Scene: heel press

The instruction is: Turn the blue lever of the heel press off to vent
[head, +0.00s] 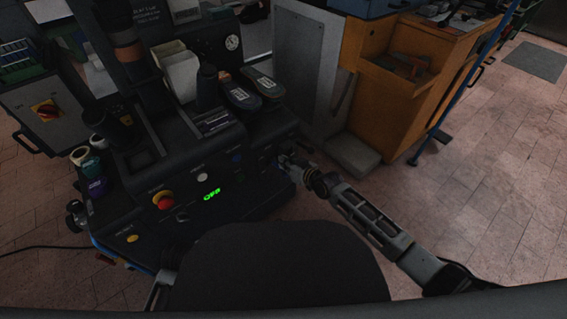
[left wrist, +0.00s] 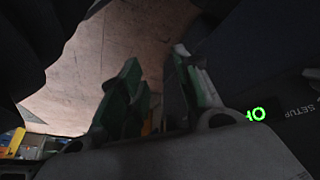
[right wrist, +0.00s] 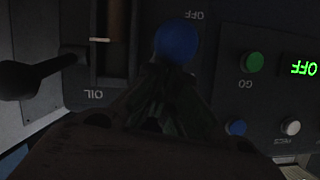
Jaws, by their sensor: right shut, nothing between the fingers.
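The dark heel press (head: 205,150) stands left of centre in the head view. The lever's round blue knob (right wrist: 177,42) shows in the right wrist view, on the dark front panel. My right gripper (right wrist: 172,80) is shut and empty, its fingertips right at the lower edge of the knob; I cannot tell if they touch. In the head view my right gripper (head: 288,163) is at the press's right front side. My left gripper (left wrist: 157,58) is open and empty in the left wrist view, with floor beyond it. The lever's shaft is hidden.
The panel carries a green button (right wrist: 252,62), a blue button (right wrist: 237,128), a white button (right wrist: 290,126) and a green OFF display (right wrist: 303,68). A black handle (right wrist: 35,77) juts out at left. A red knob (head: 163,199) is on the press. Floor right of my arm is clear.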

